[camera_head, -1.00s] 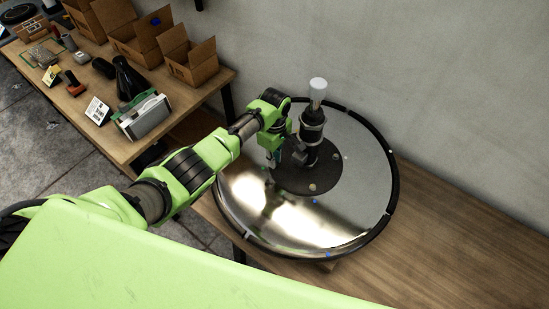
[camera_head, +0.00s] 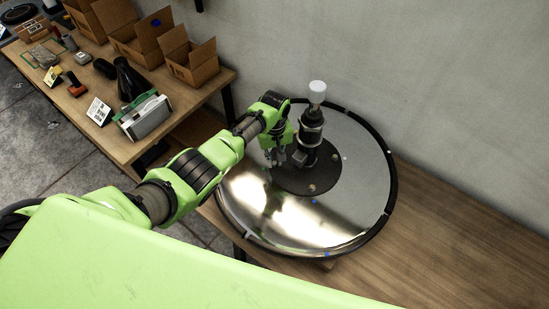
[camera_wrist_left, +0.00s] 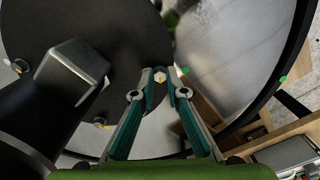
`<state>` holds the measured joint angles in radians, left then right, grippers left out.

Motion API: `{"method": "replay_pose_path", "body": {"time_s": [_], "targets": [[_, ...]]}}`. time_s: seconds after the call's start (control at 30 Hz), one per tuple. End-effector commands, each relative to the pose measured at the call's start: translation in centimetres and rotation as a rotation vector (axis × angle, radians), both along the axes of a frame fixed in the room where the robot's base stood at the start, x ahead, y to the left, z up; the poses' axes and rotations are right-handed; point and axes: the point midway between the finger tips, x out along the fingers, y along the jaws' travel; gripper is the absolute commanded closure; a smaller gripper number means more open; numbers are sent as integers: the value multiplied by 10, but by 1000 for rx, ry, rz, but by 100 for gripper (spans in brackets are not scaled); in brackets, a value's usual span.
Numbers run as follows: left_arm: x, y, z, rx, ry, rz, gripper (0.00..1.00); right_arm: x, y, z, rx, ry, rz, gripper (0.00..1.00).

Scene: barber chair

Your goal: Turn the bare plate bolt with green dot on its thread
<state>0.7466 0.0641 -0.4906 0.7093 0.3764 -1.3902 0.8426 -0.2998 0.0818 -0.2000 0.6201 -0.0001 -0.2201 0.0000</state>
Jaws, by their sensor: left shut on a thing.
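The round metal plate (camera_head: 370,185) lies on the wooden bench, with a dark disc (camera_head: 318,179) at its centre and an upright dark post with a white cap (camera_head: 317,88). My left gripper (camera_head: 276,162) points down at the left edge of the dark disc. In the left wrist view, its fingertips (camera_wrist_left: 160,76) are shut on the sides of a small pale hex bolt (camera_wrist_left: 159,75) at the disc's edge. A small yellowish mark shows on it; I cannot make out a green dot on its thread. My right gripper is out of view.
Other bolts (camera_wrist_left: 20,67) sit around the dark disc. A green dot (camera_wrist_left: 283,78) is on the plate's rim. The post stands close beside my gripper. A side table (camera_head: 85,110) holds cardboard boxes (camera_head: 190,65). The bench (camera_head: 450,240) is clear at right.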

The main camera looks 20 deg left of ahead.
Motion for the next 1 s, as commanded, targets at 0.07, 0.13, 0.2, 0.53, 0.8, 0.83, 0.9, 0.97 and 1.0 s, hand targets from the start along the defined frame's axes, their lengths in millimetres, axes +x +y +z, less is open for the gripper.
{"method": "replay_pose_path", "body": {"time_s": [0.07, 0.13, 0.2, 0.53, 0.8, 0.83, 0.9, 0.97, 1.0], "targets": [[0, 0, 1, -1, 1, -71, 100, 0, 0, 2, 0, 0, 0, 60], [0, 0, 1, -1, 1, -138, 100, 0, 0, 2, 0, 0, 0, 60], [0, 0, 1, -1, 1, -204, 100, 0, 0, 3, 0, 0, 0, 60], [0, 0, 0, 0, -1, -518, 100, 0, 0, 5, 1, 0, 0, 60], [0, 0, 0, -1, -1, -774, 100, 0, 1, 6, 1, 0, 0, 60], [0, 0, 0, -1, -1, -803, 100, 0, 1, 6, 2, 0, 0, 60], [1, 0, 0, -1, -1, -869, 100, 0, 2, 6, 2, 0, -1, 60], [1, 0, 0, 1, -2, -926, 100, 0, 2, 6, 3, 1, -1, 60], [1, 0, 0, 0, -2, -964, 100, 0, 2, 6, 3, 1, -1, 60]]}}
